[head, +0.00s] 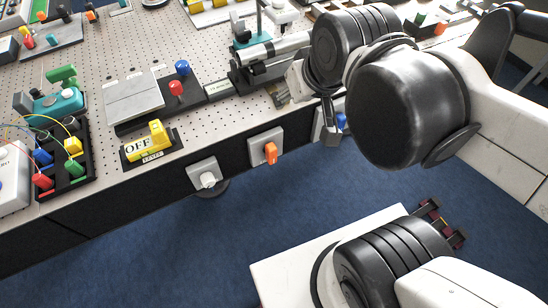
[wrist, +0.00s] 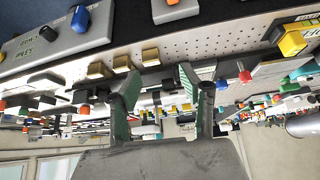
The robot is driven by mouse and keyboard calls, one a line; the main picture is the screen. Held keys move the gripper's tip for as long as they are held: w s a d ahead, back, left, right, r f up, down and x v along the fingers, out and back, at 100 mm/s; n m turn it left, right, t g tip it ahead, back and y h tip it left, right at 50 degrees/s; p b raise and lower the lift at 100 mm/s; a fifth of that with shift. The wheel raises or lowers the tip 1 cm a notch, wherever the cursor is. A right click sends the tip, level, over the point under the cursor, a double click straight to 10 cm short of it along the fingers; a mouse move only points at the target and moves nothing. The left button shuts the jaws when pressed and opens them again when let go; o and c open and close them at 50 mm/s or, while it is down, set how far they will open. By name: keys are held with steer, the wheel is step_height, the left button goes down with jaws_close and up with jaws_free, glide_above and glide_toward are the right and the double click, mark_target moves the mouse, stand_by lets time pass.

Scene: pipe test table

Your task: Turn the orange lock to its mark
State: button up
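The orange lock (head: 271,152) is a small upright handle on a light grey square plate (head: 258,138) on the table's dark front face. In the wrist view, the orange lock (wrist: 172,3) is cut off by the top edge, with its plate (wrist: 176,14) around it. My gripper (wrist: 160,82) has its two fingers spread, with nothing visible between them. It is apart from the lock. In the head view my arm stands to the right of the lock and largely hides the gripper. I cannot make out a mark on the plate.
A white knob (head: 208,179) sits left of the lock and a blue handle (head: 341,121) right of it. A yellow lever (head: 157,134) marked OFF is on the tabletop edge. The blue floor (head: 200,250) in front of the table is mostly open.

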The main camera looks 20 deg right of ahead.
mark_target(274, 159)
steer(key=a+f+g+b, duration=0.1)
steer(key=f+g, duration=0.1)
steer(key=f, duration=0.1)
steer(key=w+a+f+g+b, duration=0.1)
steer(key=f+g, duration=0.1)
steer(key=f, duration=0.1)
steer(key=w+a+f+n+g, duration=0.1)
steer(key=f+g, duration=0.1)
steer(key=f, duration=0.1)
steer(key=shift+a+f+g+b, duration=0.3)
steer(key=shift+a+f+b, duration=0.1)
step_height(274, 159, down, 14)
steer(key=b, duration=0.3)
steer(key=shift+b, duration=0.35)
steer(key=shift+r, duration=0.1)
steer(key=shift+c, duration=0.3)
jaws_close()
